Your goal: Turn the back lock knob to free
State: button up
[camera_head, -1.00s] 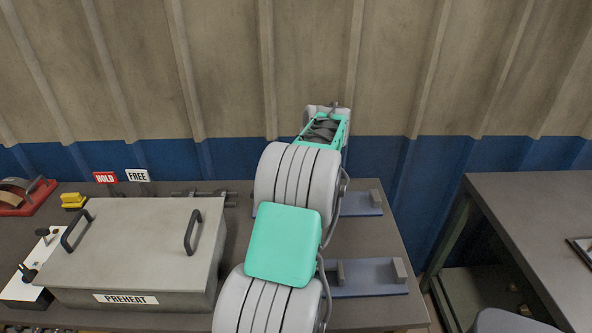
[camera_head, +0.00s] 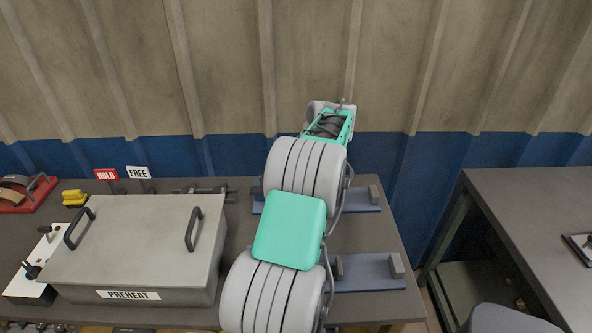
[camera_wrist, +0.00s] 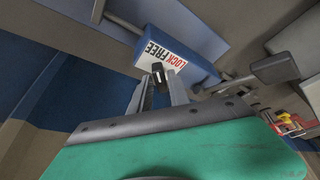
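The back lock knob (camera_wrist: 160,72) shows in the wrist view as a small dark piece with a pale mark, beside a white LOCK / FREE label. The label is on the end of a blue fixture (camera_wrist: 198,42), and the letters appear turned in the picture. My gripper (camera_wrist: 158,84) has its two grey fingers apart, one on each side of the knob in the picture. I cannot tell whether they touch it. In the head view my own arm hides the fingers and the knob; the back blue fixture (camera_head: 362,203) shows partly behind the arm.
A second blue fixture (camera_head: 370,274) lies nearer on the bench (camera_head: 385,230). The PREHEAT box (camera_head: 150,240) stands left, with HOLD (camera_head: 106,174) and FREE (camera_head: 138,173) signs behind it. A dark rod end (camera_wrist: 275,69) is close right of the fingers in the wrist view.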

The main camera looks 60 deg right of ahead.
jog(key=shift+o, duration=1.4)
jog(key=d+v, duration=0.1)
jog(key=v, duration=0.6)
jog(key=shift+a+r, duration=0.4)
jog(key=shift+a, duration=0.15)
jog(key=shift+s, duration=0.15)
